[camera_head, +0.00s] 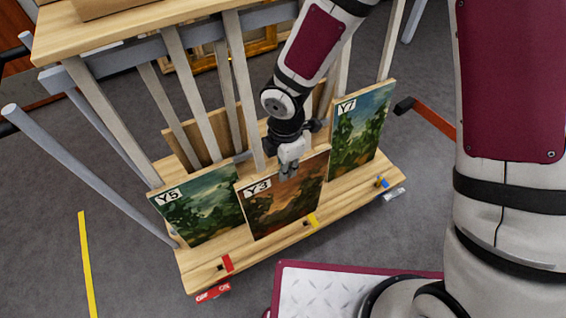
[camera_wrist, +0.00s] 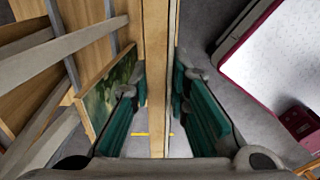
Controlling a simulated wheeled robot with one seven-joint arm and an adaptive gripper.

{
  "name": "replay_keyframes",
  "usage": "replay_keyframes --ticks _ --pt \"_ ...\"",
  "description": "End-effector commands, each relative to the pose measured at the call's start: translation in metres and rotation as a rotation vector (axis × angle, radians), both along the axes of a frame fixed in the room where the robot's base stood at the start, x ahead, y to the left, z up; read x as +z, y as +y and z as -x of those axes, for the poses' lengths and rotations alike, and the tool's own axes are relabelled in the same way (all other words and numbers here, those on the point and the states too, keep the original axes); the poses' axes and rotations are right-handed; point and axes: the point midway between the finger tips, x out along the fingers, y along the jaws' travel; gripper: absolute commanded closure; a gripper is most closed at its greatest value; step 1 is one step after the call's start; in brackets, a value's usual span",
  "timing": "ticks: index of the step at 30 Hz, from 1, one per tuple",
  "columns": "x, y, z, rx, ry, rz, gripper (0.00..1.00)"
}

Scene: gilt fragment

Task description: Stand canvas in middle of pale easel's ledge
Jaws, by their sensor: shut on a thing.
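My gripper (camera_head: 291,160) is shut on the top edge of the canvas marked Y3 (camera_head: 284,203), a reddish-brown landscape. In the wrist view its teal finger pads (camera_wrist: 158,110) lie either side of the canvas's thin wooden edge (camera_wrist: 156,60). The canvas is upright in front of the wooden rack, its lower edge at or just above the rack's bottom board; I cannot tell whether they touch. Canvas Y5 (camera_head: 198,208) stands to its left, canvas Y7 (camera_head: 360,130) to its right, both green landscapes. I cannot make out a pale easel for certain.
The rack's bottom board (camera_head: 205,262) carries red, yellow and blue tabs along its front. Pale slats (camera_head: 190,85) and grey bars (camera_head: 85,170) rise close around the arm. A maroon-edged platform (camera_head: 350,290) lies in front. Grey floor is open at lower left.

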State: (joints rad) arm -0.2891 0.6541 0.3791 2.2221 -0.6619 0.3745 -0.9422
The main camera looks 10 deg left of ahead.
Motion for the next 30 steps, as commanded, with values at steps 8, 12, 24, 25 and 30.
replay_keyframes --ticks 8,12,24,25,30 --pt "0.014 -0.005 0.007 -0.001 -0.001 0.000 1.00" --pt "0.020 -0.008 0.011 -0.001 -0.001 0.001 1.00" --pt "0.031 -0.013 0.019 0.000 -0.001 -0.001 1.00" --pt "0.031 -0.013 0.019 0.000 -0.001 -0.001 1.00" --pt "0.031 -0.013 0.019 0.000 -0.001 -0.001 1.00"
